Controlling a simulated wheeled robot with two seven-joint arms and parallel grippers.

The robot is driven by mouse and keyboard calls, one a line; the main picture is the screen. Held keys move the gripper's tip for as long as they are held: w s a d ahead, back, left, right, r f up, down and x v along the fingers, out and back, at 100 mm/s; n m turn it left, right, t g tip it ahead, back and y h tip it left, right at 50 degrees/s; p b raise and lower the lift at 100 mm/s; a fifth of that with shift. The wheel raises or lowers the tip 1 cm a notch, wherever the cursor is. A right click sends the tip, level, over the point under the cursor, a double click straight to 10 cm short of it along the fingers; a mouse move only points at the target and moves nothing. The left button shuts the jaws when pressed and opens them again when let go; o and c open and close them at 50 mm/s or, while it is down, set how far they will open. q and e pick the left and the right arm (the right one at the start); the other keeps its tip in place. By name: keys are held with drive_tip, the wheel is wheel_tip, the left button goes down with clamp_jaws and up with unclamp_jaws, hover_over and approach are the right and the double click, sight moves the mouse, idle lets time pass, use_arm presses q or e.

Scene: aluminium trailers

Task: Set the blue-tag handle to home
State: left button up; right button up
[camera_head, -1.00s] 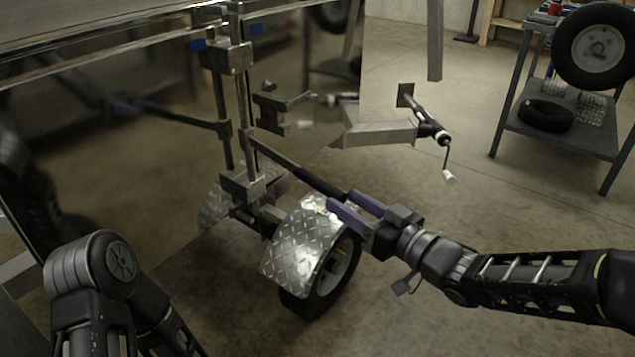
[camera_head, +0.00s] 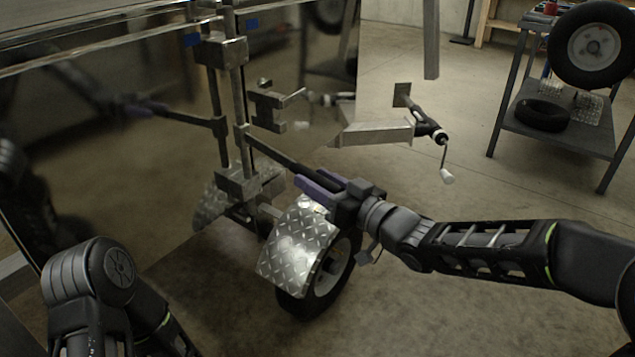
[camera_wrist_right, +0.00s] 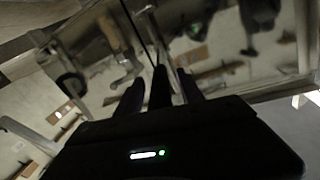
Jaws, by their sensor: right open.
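The blue tag (camera_head: 252,25) is on the upright lock rod of the shiny trailer door. From this rod the handle (camera_head: 264,147), a flat metal bar with a dark grip, sticks out to the right and slightly down. My right gripper (camera_head: 308,177) is open, its purple fingers at the handle's grip end. In the right wrist view the dark grip (camera_wrist_right: 160,88) lies between the two fingers, and I see no clear contact. Part of the grip is hidden by the gripper. My left gripper is out of view; only part of its arm shows at the lower left.
A metal fender (camera_head: 297,250) over a wheel is just below my right gripper. A metal bracket (camera_head: 268,108) is on the door right of the rod. A jack crank (camera_head: 444,160) stands to the right. A cart with tyres (camera_head: 555,135) is farther right, with open floor between.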

drive_tip(key=shift+c, duration=0.3)
clamp_jaws()
idle(1.1)
